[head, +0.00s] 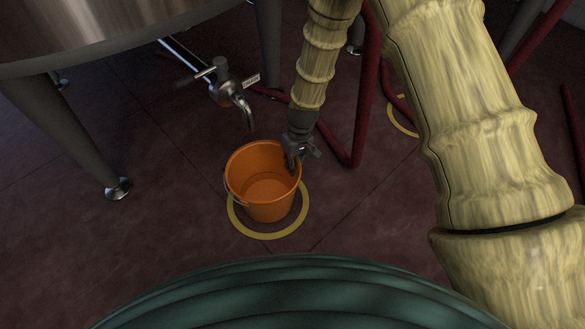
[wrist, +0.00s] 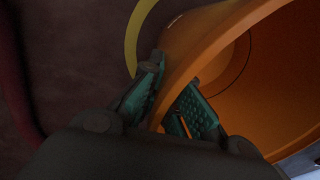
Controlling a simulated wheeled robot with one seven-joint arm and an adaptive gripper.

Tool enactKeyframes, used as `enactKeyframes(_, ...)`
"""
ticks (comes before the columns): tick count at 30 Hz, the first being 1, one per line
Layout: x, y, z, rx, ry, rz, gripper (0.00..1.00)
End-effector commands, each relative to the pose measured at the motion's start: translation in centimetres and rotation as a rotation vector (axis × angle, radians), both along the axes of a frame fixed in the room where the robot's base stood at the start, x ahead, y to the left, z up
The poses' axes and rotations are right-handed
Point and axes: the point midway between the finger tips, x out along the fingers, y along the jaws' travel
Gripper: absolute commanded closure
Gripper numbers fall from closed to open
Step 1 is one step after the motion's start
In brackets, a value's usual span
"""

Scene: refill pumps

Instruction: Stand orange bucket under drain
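The orange bucket (head: 262,190) is upright within a yellow floor ring (head: 266,236); I cannot tell whether its base is touching the floor. The drain (head: 238,100) is a metal pipe with a valve handle and a downturned spout under the steel tank. In the head view the spout's mouth is just above the bucket's far left rim; the depth between them is unclear. My gripper (head: 293,160) is at the bucket's right rim. In the wrist view its fingers (wrist: 172,97) are on either side of the bucket wall (wrist: 215,40), seemingly pressed on it.
The steel tank (head: 90,30) stands at upper left, with a grey leg (head: 70,135) left of the bucket. Dark red pipes (head: 360,110) run close behind and right of my gripper. Another yellow ring (head: 402,120) lies at right.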

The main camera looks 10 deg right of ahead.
Motion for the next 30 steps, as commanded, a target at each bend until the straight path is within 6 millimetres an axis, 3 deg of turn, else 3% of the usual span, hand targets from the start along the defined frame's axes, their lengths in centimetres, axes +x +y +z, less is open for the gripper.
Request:
enactKeyframes(11,0.04,0.01,-0.16,0.0,-0.001,0.0,1.0)
enactKeyframes(16,0.04,0.0,-0.25,0.0,-0.001,0.0,0.73)
enactKeyframes(30,0.02,-0.01,0.11,0.0,-0.001,0.001,0.73)
